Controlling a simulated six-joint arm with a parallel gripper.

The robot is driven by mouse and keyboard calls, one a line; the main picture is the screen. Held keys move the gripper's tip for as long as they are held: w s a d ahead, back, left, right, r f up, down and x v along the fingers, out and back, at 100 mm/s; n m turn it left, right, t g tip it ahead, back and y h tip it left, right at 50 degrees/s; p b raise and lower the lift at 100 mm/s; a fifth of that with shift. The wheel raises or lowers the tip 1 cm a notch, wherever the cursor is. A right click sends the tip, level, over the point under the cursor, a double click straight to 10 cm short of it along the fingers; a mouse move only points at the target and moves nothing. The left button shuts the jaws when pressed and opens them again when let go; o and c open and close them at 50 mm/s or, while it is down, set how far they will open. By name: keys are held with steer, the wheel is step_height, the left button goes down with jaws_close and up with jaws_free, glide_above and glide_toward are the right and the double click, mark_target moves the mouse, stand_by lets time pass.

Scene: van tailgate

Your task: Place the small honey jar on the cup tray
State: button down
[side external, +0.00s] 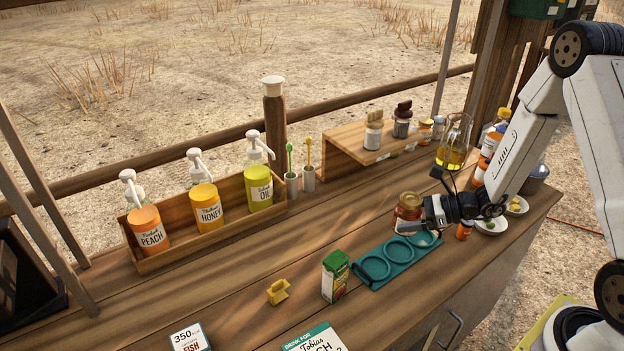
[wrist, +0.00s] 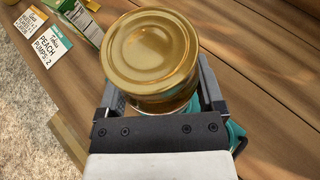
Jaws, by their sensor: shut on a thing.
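The small jar (side external: 408,206) has a gold lid and reddish-brown contents; its lid fills the upper middle of the wrist view (wrist: 150,50). My gripper (side external: 424,211) is shut on the jar, with one finger on each side of it in the wrist view (wrist: 160,92). The jar is upright at the far edge of the teal cup tray (side external: 380,283), near its right end. I cannot tell whether it touches the tray or the counter. The tray has round recesses, and none of those visible holds a cup. Part of it shows behind my gripper in the wrist view (wrist: 237,134).
A green-topped carton (side external: 335,277) stands at the tray's left end, with a yellow clip-like object (side external: 278,291) farther left. A pump-bottle rack (side external: 205,222) stands at left. The middle counter is clear.

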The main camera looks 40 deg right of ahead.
glide_above(399, 252)
steer(key=shift+a+f, duration=0.1)
steer(key=shift+f, duration=2.05)
steer(key=shift+f, duration=1.8)
steer(key=shift+f, duration=0.15)
jaws_free()
steer(key=shift+r, duration=0.2)
steer(key=shift+v, duration=6)
steer(key=shift+a, duration=0.1)
